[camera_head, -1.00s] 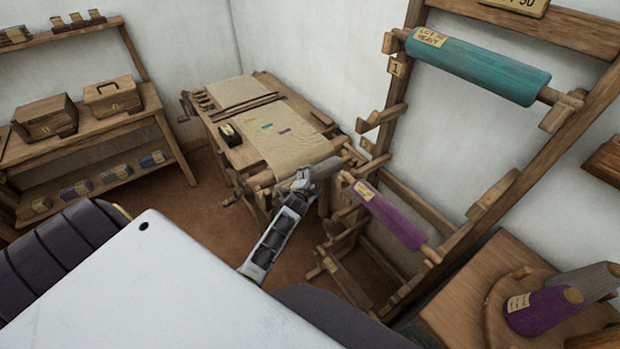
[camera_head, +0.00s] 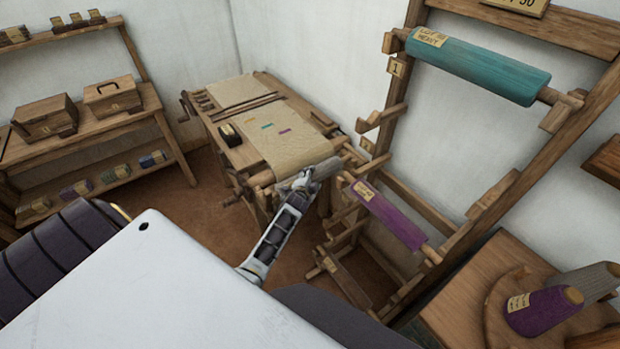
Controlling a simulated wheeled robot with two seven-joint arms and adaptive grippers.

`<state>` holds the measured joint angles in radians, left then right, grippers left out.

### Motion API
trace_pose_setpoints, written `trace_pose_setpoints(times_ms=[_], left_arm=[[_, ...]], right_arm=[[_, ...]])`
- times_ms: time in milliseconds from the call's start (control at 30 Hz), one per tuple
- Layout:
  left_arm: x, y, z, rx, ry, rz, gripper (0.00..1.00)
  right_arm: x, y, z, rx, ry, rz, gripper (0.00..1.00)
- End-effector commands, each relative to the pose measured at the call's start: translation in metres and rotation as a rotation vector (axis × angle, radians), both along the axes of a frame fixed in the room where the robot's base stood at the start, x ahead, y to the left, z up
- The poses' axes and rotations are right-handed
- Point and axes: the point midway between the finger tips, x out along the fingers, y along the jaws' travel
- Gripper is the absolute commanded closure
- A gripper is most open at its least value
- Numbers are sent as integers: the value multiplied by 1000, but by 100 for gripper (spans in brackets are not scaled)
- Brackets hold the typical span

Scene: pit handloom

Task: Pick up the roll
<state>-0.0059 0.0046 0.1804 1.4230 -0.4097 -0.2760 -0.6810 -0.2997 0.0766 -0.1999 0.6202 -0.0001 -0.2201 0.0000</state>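A grey roll (camera_head: 326,168) shows at the loom's near right corner, next to the cloth. A purple roll with a tan label (camera_head: 388,215) lies on the lower arms of the wooden rack (camera_head: 540,150). A large teal roll with a label (camera_head: 478,66) lies on the rack's upper arms. My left gripper (camera_head: 303,180) is at the left end of the grey roll, overlapping it in the picture. Its fingers are small and partly hidden, so whether it is open, or touches the roll, cannot be told. My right gripper is not in view.
The wooden loom (camera_head: 222,150) carries tan cloth. A shelf with wooden boxes (camera_head: 112,95) and small rolls stands at the left. A round wooden stand (camera_head: 500,300) at the lower right holds purple and grey cones. Brown floor lies open between shelf and loom.

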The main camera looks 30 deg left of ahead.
Motion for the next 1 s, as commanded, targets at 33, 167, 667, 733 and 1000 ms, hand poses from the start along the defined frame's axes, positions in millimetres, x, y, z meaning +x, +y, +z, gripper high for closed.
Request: trace_pose_setpoints(times_ms=[33, 167, 667, 733, 1000], left_arm=[[0, 0, 0, 0, 0, 0, 50], [0, 0, 0, 0, 0, 0, 66], [1, 0, 4, 2, -5, -1, 85], [1, 0, 6, 2, -5, -1, 85], [2, 1, 26, 3, -7, -1, 85]], right_arm=[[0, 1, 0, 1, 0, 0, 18], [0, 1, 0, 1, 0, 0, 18], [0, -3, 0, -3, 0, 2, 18], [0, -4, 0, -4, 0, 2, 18], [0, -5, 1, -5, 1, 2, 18]])
